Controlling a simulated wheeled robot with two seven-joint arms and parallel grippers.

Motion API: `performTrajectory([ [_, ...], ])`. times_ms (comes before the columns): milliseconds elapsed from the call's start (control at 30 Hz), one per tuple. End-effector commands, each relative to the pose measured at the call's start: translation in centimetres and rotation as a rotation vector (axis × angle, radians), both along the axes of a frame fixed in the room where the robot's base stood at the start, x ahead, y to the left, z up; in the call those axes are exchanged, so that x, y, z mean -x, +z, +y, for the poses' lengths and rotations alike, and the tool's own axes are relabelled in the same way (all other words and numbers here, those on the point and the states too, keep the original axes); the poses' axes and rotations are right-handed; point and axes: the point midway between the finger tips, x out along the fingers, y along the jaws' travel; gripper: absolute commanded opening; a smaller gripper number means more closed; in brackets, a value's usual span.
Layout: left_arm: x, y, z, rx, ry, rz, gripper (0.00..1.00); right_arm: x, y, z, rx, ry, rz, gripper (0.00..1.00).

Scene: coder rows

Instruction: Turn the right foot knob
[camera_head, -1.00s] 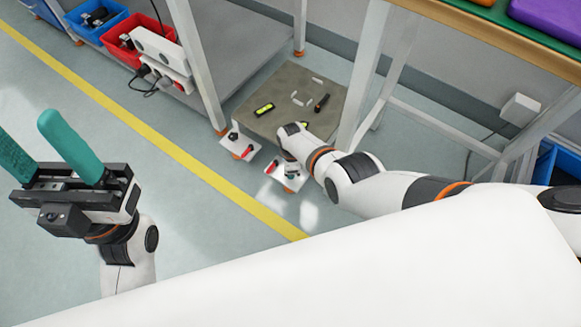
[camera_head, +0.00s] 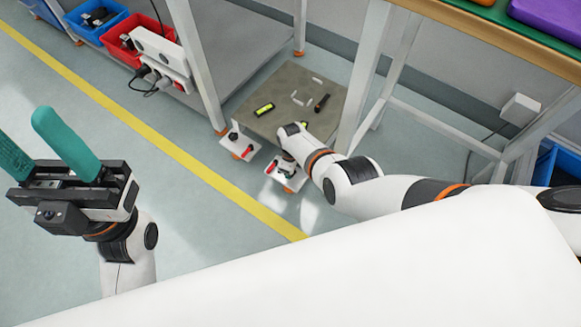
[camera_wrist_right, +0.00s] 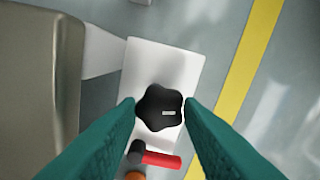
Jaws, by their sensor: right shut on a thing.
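The right foot knob (camera_wrist_right: 160,107) is black and lobed, with a small pale mark on top. In the right wrist view it sits on a white foot plate (camera_wrist_right: 165,65). My right gripper (camera_wrist_right: 160,108) is shut on the knob, one teal finger on each side. In the head view my right arm reaches down to the right foot plate (camera_head: 294,182), and the wrist hides the knob. My left gripper (camera_head: 45,145) is open and empty, raised above the floor at the left.
A red handle (camera_wrist_right: 160,159) lies close to the knob. The left foot plate (camera_head: 237,142) stands beside the grey platform (camera_head: 270,82), which carries a yellow-black tool (camera_head: 264,109) and small pieces. Table legs (camera_head: 363,75) rise close by. Floor left of the yellow line (camera_head: 180,155) is clear.

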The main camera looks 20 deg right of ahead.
Motion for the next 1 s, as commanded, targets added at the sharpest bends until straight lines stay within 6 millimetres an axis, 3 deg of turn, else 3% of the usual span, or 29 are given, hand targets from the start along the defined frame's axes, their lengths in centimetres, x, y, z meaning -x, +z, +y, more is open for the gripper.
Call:
performTrajectory([
  [33, 0.0, 0.0, 0.0, -0.001, 0.000, 0.000, 0.55, 0.7, -0.6, -0.4, 0.006, -0.001, 0.017, 0.11],
  [233, 0.0, -0.1, 0.0, -0.005, -0.002, -0.001, 0.55, 0.8, -0.6, -0.4, 0.006, 0.000, 0.018, 0.11],
  [267, 0.0, -0.1, 0.0, -0.006, -0.002, -0.001, 0.55, 0.8, -0.6, -0.4, 0.006, 0.000, 0.018, 0.38],
  [300, 0.1, -0.1, 0.0, -0.008, -0.002, -0.001, 0.55, 0.7, -0.5, -0.4, 0.006, 0.000, 0.016, 0.42],
  [667, 0.1, 0.0, 0.0, -0.006, -0.002, 0.015, 0.55, 0.3, 0.4, -0.1, 0.002, 0.001, 0.007, 0.42],
  [867, 0.6, 1.0, 0.1, -0.001, -0.004, 0.059, 0.55, 0.3, 3.5, -0.2, 0.002, 0.000, 0.005, 0.42],
  [1000, -1.5, 2.7, -0.4, -0.043, 0.005, 0.191, 0.55, 0.4, 6.4, -0.2, 0.003, 0.000, 0.006, 0.42],
])
